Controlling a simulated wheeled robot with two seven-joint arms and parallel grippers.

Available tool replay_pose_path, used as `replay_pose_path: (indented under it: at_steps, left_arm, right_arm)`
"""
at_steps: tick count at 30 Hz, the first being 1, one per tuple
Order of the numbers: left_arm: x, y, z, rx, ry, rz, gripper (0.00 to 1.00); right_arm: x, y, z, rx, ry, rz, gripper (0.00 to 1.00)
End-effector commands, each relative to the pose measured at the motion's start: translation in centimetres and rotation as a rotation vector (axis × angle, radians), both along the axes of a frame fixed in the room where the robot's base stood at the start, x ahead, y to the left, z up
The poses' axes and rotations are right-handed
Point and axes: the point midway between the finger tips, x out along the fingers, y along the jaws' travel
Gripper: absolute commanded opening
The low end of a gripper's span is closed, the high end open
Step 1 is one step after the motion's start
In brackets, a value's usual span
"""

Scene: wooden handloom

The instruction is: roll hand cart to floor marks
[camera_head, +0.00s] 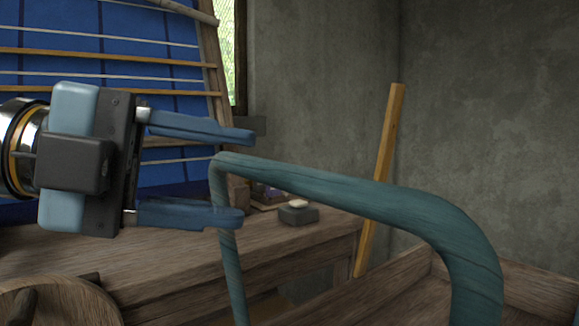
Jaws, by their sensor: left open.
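The hand cart shows as a teal push handle (345,191), a bent bar with rounded corners, and a wooden tray wall (530,285) behind and below it at the lower right. My left gripper (243,176) comes in from the left with its blue fingers apart. The far left corner of the handle lies at the fingertips, between them in the picture. I cannot tell whether they touch. My right gripper is not in view. No floor marks are visible.
A wooden bench (170,262) stands behind the handle, with a small dark box (298,214) on it. A yellow-brown wooden pole (380,180) leans by the grey wall (480,110). The loom with blue cloth (60,65) is at the upper left. A round wooden piece (60,303) is at the lower left.

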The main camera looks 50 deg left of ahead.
Motion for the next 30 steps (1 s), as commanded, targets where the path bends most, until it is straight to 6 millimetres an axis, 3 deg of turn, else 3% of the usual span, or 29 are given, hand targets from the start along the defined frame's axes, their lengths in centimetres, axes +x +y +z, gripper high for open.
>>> replay_pose_path:
  at_steps: [3, 9, 30]
  left_arm:
    - [-2.0, 0.9, 0.6, -0.001, -0.003, 0.000, 0.53]
    - [-3.5, 1.6, 0.7, 0.000, 0.001, 0.000, 0.53]
    - [-3.6, 1.6, 0.7, 0.000, 0.001, 0.000, 0.53]
  right_arm:
    - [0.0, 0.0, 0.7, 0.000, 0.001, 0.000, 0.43]
    - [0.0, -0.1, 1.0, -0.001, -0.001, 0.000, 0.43]
    - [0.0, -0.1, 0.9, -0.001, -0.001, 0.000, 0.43]
